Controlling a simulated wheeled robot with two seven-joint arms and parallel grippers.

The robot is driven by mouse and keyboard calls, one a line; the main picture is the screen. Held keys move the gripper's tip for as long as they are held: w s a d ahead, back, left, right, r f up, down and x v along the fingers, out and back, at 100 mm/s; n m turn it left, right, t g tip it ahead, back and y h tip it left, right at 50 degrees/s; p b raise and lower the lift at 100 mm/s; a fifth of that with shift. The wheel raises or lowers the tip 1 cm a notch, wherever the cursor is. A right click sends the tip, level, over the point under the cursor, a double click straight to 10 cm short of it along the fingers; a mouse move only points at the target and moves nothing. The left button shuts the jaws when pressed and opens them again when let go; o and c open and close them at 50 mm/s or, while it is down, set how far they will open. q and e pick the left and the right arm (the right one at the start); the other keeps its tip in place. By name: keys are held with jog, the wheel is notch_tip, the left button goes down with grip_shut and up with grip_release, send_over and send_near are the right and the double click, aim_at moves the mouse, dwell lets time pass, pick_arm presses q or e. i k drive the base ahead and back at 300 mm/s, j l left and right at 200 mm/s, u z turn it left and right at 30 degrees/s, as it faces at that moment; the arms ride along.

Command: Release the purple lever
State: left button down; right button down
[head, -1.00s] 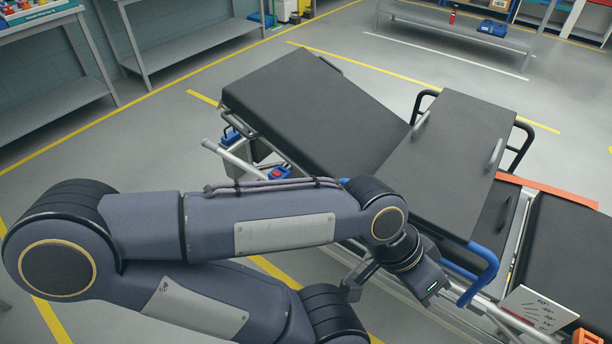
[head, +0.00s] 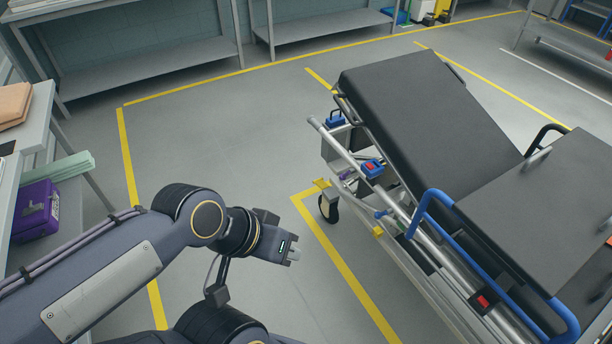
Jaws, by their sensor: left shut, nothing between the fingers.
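A wheeled stretcher with black padding (head: 415,115) stands at the right, its head section tilted up. A small purple part (head: 347,174), which looks like the purple lever, sits low on its near side by the metal rail, left of a blue and red fitting (head: 371,169). It is too small for its exact position to be clear. My left gripper (head: 294,251) is shut and empty, over the floor to the left of the stretcher, well apart from the purple part. My right gripper is not in view.
A blue side rail (head: 432,192) and a caster wheel (head: 328,208) are on the stretcher's near side. A shelf at the left holds a purple case (head: 36,211). Grey benches (head: 150,25) line the back wall. The floor between is clear.

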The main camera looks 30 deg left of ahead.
aim_at(342, 177)
jog(key=u, duration=0.8)
jog(key=i+l+u, duration=0.15)
jog(key=i+u, duration=0.15)
jog(key=i, duration=0.15)
jog(key=i+l+u, duration=0.3)
jog(key=i+j, duration=0.05)
jog(key=i, duration=0.05)
